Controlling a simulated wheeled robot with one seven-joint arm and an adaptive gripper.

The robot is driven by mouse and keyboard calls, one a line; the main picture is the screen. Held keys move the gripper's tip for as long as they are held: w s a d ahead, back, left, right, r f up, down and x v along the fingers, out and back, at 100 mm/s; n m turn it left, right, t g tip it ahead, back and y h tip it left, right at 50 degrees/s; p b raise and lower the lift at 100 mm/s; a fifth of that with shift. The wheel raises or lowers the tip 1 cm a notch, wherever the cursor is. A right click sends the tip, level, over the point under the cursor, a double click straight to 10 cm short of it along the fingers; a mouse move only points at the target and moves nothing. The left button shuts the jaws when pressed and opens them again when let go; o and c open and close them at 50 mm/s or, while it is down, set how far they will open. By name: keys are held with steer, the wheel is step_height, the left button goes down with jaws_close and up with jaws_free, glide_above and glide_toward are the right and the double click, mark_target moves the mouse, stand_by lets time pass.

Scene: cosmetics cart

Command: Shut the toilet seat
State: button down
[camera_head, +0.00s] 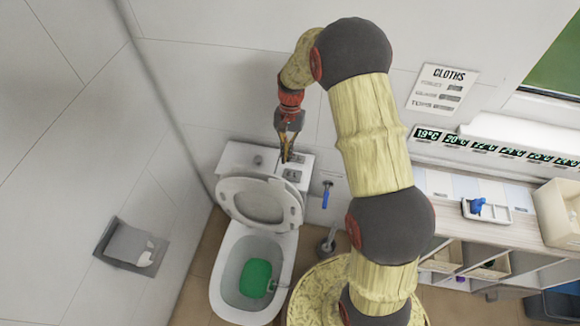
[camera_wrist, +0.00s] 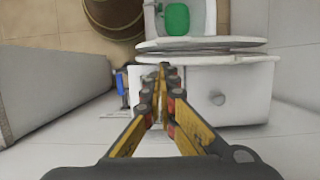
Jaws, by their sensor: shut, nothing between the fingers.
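The white toilet (camera_head: 222,290) stands against the back wall with green in its bowl. Its raised seat (camera_head: 260,203) leans upright against the cistern (camera_head: 232,156). In the wrist view, the seat (camera_wrist: 200,42) shows edge-on at the top, in front of the cistern (camera_wrist: 245,95), with the green bowl (camera_wrist: 177,18) beyond. My gripper (camera_head: 286,158) points down above the right part of the cistern, behind the raised seat. In the wrist view its fingers (camera_wrist: 162,68) are together and empty, with the tips near the seat's rear side. Whether they touch it I cannot tell.
A paper holder (camera_head: 131,246) is on the left wall. A blue-handled item (camera_head: 326,194) and a brush stand (camera_head: 327,241) are right of the toilet. A shelf unit (camera_head: 470,228) with trays stands further right. My arm crosses the middle.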

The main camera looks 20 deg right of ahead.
steer(key=x, duration=0.9)
steer(key=shift+f+b, duration=0.3)
steer(key=shift+b, duration=0.1)
steer(key=shift+s+a, duration=0.1)
